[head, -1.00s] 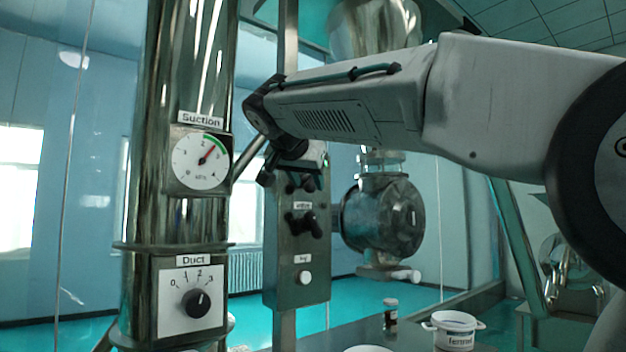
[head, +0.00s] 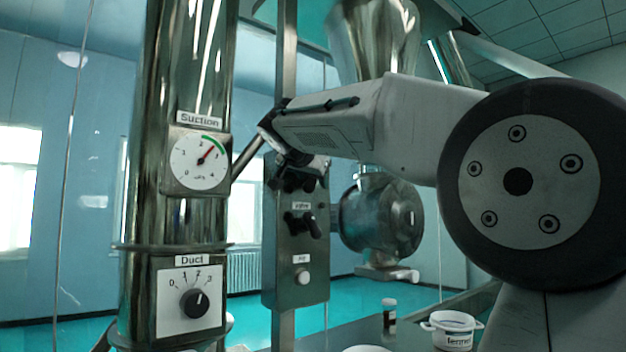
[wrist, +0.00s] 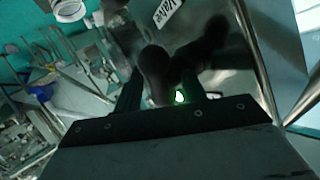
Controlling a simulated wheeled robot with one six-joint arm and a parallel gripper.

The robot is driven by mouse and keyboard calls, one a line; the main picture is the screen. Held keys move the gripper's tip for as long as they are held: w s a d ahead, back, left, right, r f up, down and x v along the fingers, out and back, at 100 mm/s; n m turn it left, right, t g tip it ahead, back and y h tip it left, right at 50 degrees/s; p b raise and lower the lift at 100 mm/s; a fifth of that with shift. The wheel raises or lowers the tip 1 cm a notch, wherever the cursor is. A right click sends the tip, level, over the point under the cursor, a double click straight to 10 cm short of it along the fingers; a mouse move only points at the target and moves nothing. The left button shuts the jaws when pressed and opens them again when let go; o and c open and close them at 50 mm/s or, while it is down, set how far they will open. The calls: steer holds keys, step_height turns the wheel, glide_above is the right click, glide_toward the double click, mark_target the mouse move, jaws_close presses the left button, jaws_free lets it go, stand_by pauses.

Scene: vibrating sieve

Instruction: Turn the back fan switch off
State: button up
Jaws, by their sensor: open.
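A grey control box (head: 296,265) stands on a post at the middle of the head view. It has dark switch knobs in an upper row (head: 290,184) and a row by the "Valve" label (head: 301,223). The label of the upper row is hidden, so I cannot read which is the back fan switch. My gripper (head: 300,168) is in front of the upper row and covers part of it. In the wrist view my gripper (wrist: 160,92) is open, with a dark round knob (wrist: 154,66) by its fingers. A green light (wrist: 180,96) glows close by.
A metal duct column with a suction gauge (head: 200,161) and a duct dial (head: 195,302) stands at left. A round metal housing (head: 385,218) is right of the box. A small bottle (head: 389,314) and a white pot (head: 452,330) stand on the table below.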

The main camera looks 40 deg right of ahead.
jaws_close()
steer(key=n+t+h, duration=0.1)
steer(key=h, duration=0.1)
steer(key=n+t+h, duration=0.1)
steer(key=h, duration=0.1)
steer(key=shift+a+f+n, duration=0.1)
steer(key=shift+a+n, duration=0.05)
steer(key=shift+n, duration=0.25)
steer(key=n+t+h, duration=0.3)
steer(key=n+t, duration=0.1)
steer(key=shift+f+n, duration=0.1)
steer(key=shift+n, duration=0.2)
steer(key=shift+t, duration=0.4)
jaws_free()
steer(key=shift+a, duration=0.1)
